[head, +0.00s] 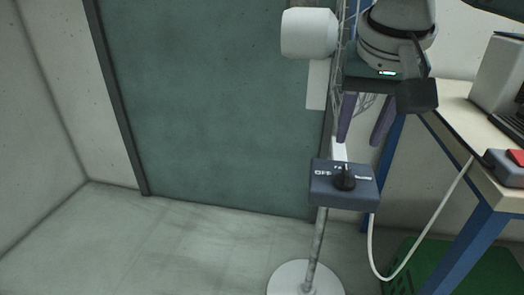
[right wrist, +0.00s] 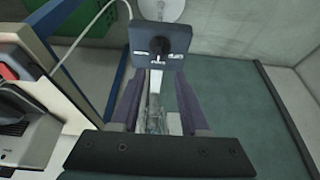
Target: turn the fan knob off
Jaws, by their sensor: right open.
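The fan's dark blue-grey control box (head: 325,193) sits on a thin pole, with labels on its face, "OFF" at the left. Its black round knob (head: 346,180) appears turned toward the top label, though the pointer is small. My right gripper (head: 364,138) is open and empty above the box, its two purple-grey fingers pointing down. In the right wrist view the box (right wrist: 138,38) and knob (right wrist: 157,43) appear upside down, just beyond and between the open fingertips of my right gripper (right wrist: 160,75). The fingers look apart from the knob. My left gripper is out of view.
A bench with blue legs (head: 458,245) stands at the right, carrying a grey device with a red button (head: 505,165). A white cable (head: 432,222) hangs below it. A green crate (head: 405,277) is underneath. The pole's round base (head: 285,283) stands on clear floor before a green door (head: 220,100).

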